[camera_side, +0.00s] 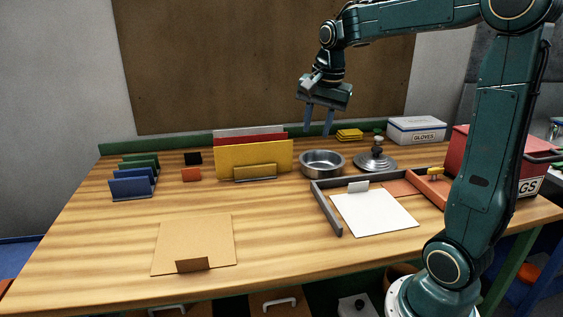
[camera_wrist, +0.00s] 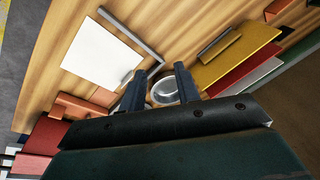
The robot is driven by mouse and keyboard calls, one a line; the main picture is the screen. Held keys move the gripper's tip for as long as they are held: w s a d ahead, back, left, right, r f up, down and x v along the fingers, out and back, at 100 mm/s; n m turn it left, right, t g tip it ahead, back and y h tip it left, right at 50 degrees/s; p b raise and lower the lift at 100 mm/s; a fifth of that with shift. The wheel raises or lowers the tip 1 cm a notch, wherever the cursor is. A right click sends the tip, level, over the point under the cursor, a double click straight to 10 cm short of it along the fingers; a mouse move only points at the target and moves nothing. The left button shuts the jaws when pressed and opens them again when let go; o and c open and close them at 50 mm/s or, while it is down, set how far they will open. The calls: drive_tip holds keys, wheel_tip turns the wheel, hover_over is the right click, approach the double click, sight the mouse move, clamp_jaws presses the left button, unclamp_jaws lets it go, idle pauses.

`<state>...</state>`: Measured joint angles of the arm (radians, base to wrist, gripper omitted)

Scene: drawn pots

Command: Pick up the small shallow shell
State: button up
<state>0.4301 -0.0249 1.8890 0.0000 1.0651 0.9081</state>
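A shallow round metal pot (camera_side: 321,164), the one thing here like a small shallow shell, stands open and upright on the wooden table, right of the yellow board. In the wrist view the pot (camera_wrist: 164,91) shows between my fingers, partly hidden by them and the gripper body. My gripper (camera_side: 317,133) is in the air above the pot, fingers pointing down, open and empty. Its two fingers also show apart in the wrist view (camera_wrist: 160,72). A metal lid with a dark knob (camera_side: 375,161) lies right of the pot.
Yellow, red and white boards stand in a holder (camera_side: 254,159) left of the pot. A grey corner rail (camera_side: 325,207) and white sheet (camera_side: 375,212) lie in front. A gloves box (camera_side: 417,130) and red case (camera_side: 475,150) stand right.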

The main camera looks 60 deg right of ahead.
drive_tip(key=w+d+f+m, duration=0.1)
drive_tip(key=d+f+m, duration=0.2)
drive_tip(key=d, duration=0.3)
drive_tip(key=w+d+f+m+g, duration=0.1)
drive_tip(key=d+f+m, duration=0.2)
drive_tip(key=d, duration=0.4)
drive_tip(key=w+d+f+m+g+y, duration=0.1)
drive_tip(key=d+f+m, duration=0.2)
drive_tip(key=d+m, duration=0.2)
drive_tip(key=shift+w+d+f+m, duration=0.25)
drive_tip(key=shift+d+f+m, duration=0.05)
drive_tip(key=shift+d, duration=0.55)
drive_tip(key=shift+f, duration=0.1)
hover_over(330, 171)
wheel_tip(330, 171, down, 8)
drive_tip(key=shift+f, duration=0.2)
drive_tip(key=shift+d+f, duration=0.2)
drive_tip(key=shift+f, duration=2.4)
